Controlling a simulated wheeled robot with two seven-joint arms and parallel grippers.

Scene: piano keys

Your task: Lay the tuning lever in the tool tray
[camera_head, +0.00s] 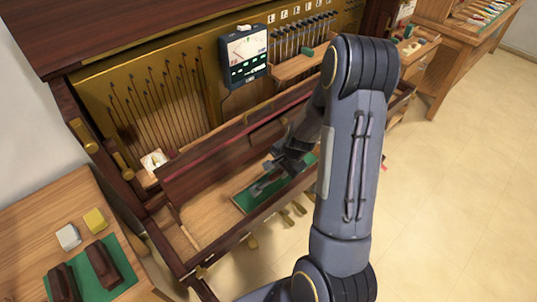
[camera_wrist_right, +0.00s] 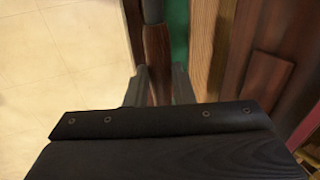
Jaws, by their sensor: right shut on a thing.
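The tuning lever (camera_wrist_right: 157,52) shows in the right wrist view as a reddish-brown wooden handle with a dark grey shaft at the top edge. My right gripper (camera_wrist_right: 158,86) is shut on the handle, one finger on each side. In the head view my right gripper (camera_head: 277,168) is low over the piano's front ledge, at the green-lined tool tray (camera_head: 242,203). The gripper and wrist hide part of the tray and most of the lever. The tray's green lining (camera_wrist_right: 178,30) shows right beside the lever in the wrist view. I cannot tell whether the lever touches it. My left gripper is out of view.
The open piano (camera_head: 180,180) has a tuning meter (camera_head: 244,58) on its frame. A wooden side table (camera_head: 40,215) at the left holds a yellow block (camera_head: 95,220), a white block (camera_head: 68,237) and dark blocks on green. Another bench (camera_head: 455,35) stands at the far right. The floor (camera_head: 465,180) at right is clear.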

